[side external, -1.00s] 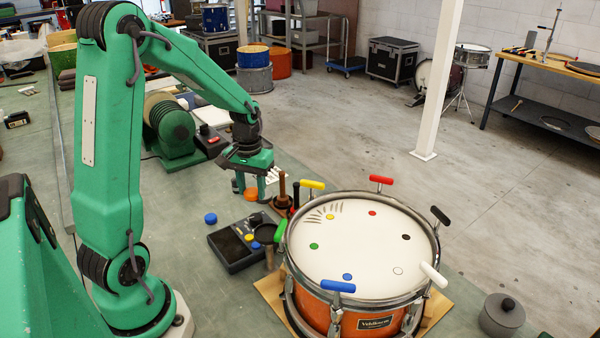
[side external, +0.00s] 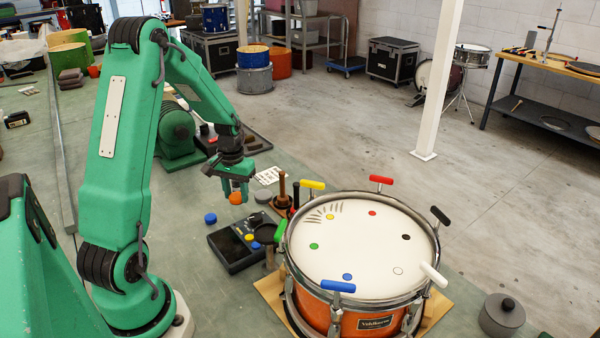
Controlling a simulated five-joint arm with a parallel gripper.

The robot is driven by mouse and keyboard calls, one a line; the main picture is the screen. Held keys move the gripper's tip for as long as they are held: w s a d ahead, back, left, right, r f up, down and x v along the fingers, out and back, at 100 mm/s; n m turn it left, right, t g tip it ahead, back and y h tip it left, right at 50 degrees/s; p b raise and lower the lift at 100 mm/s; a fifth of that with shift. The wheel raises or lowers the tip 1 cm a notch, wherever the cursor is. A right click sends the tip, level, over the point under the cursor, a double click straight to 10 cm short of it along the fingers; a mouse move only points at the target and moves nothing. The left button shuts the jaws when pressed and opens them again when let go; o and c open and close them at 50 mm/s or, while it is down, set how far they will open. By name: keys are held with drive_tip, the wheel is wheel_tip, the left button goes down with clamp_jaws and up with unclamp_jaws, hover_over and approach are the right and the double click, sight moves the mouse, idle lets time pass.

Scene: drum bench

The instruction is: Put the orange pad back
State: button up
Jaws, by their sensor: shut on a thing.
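The orange pad (side external: 236,198) is between the fingertips of my gripper (side external: 235,191), at the far side of the drum pad unit. My gripper is shut on it and points down; its fingers hide part of the pad. I cannot tell how high the pad is above the bench. The dark pad unit (side external: 228,256) lies nearer, below and right of the gripper in the picture. A yellow pad (side external: 253,246) sits on it. A blue pad (side external: 210,218) lies loose on the bench, left of the unit.
The drum (side external: 360,245) with coloured tension handles stands right of the unit. A grey lidded pot (side external: 502,315) is at the far right.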

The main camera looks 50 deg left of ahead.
sight(236, 195)
drive_tip(key=shift+f, duration=1.45)
drive_tip(key=shift+f, duration=0.1)
drive_tip(key=o, duration=1)
wheel_tip(236, 195, up, 12)
drive_tip(key=shift+d+r, duration=0.1)
drive_tip(key=shift+r, duration=0.1)
